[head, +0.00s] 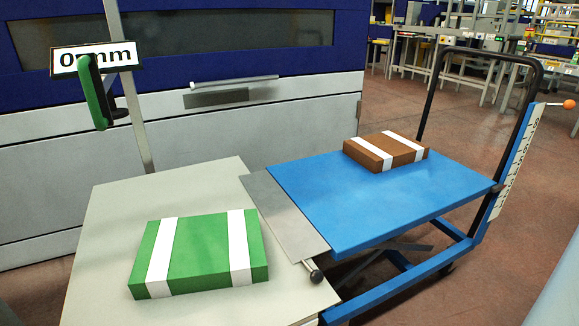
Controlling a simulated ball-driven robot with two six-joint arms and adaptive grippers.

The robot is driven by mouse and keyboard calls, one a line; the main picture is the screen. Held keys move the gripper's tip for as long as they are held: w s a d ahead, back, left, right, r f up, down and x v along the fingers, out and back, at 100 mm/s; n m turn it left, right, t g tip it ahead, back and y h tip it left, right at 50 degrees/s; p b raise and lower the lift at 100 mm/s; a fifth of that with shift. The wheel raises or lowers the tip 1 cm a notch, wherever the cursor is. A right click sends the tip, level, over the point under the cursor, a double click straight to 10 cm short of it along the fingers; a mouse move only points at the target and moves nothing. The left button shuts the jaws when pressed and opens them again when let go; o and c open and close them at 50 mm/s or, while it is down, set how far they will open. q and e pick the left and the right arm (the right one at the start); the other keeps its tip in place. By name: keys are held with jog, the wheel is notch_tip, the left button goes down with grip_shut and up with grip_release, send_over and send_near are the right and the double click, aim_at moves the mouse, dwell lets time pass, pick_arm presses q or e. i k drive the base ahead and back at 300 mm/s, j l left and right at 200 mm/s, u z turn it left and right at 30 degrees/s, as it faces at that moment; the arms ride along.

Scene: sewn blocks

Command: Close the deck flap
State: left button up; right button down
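The deck flap (284,214) is a plain grey metal plate along the left edge of the blue cart deck (370,195). It lies about flat and reaches from the deck to the right edge of the pale table (110,215). I cannot tell whether it rests on the table or just meets its edge. A dark rod end with a round knob (316,276) shows at the flap's near corner. Neither of my grippers is in view.
A green block with white bands (200,248) lies on the table. A brown banded block (383,151) lies at the deck's far side. The cart has a black push handle (432,97).

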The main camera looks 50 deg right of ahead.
aim_at(300, 241)
jog(key=z, duration=1.5)
